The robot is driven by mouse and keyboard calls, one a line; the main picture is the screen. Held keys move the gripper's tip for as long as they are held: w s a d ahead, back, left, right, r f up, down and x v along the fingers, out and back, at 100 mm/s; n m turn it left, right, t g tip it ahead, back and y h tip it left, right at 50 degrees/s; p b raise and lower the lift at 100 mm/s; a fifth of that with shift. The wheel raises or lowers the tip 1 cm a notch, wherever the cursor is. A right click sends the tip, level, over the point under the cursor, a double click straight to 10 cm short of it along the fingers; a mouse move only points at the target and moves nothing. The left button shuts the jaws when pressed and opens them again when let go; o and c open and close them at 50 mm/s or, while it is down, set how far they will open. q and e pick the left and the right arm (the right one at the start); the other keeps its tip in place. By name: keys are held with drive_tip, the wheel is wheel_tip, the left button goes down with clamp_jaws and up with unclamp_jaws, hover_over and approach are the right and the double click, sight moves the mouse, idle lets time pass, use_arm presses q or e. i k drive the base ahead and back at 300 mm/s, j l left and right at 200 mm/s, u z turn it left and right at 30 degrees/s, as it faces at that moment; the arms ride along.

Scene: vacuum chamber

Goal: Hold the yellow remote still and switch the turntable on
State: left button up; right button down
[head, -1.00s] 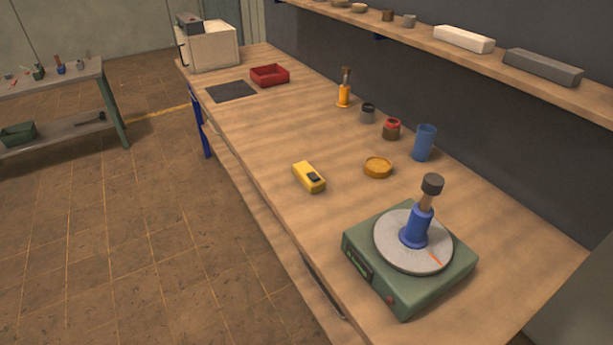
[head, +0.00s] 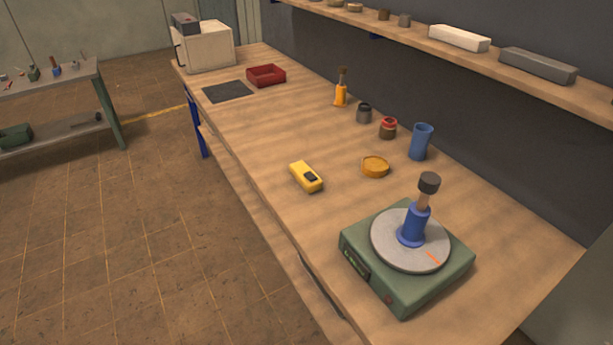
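The yellow remote (head: 306,177) lies flat on the wooden workbench, with a dark button patch on its top. The turntable (head: 408,258) is a green box with a round grey plate and an orange mark on the plate. A blue bottle-like piece (head: 413,226) with a dark cap stands upright on the plate. A small dark panel with green marks and a reddish knob show on the box's front side. Neither of my grippers is in the head view, and nothing touches the remote.
An amber dish (head: 375,167), a blue cup (head: 421,142), small jars (head: 388,128) and an orange bottle (head: 341,92) stand behind the remote. A red tray (head: 266,75) and a dark mat (head: 228,92) lie farther off. The bench around the remote is clear. A shelf (head: 510,62) overhangs the back.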

sight(309, 175)
drive_tip(key=j+z, duration=0.1)
drive_tip(key=z, duration=0.35)
drive_tip(key=i+j+z, duration=0.1)
drive_tip(key=z, duration=0.3)
drive_tip(key=j+z, duration=0.1)
drive_tip(key=z, duration=0.35)
drive_tip(key=j+z, duration=0.15)
drive_tip(key=z, duration=0.25)
drive_tip(key=j+z, duration=0.2)
drive_tip(key=j, duration=0.2)
drive_tip(key=j+z, duration=0.25)
drive_tip(key=j, duration=0.15)
drive_tip(key=k+j+z, duration=0.2)
drive_tip(key=j, duration=0.2)
drive_tip(key=j+z, duration=0.2)
drive_tip(key=j, duration=0.2)
drive_tip(key=k+j+z, duration=0.45)
drive_tip(key=j, duration=0.25)
drive_tip(key=i, duration=0.1)
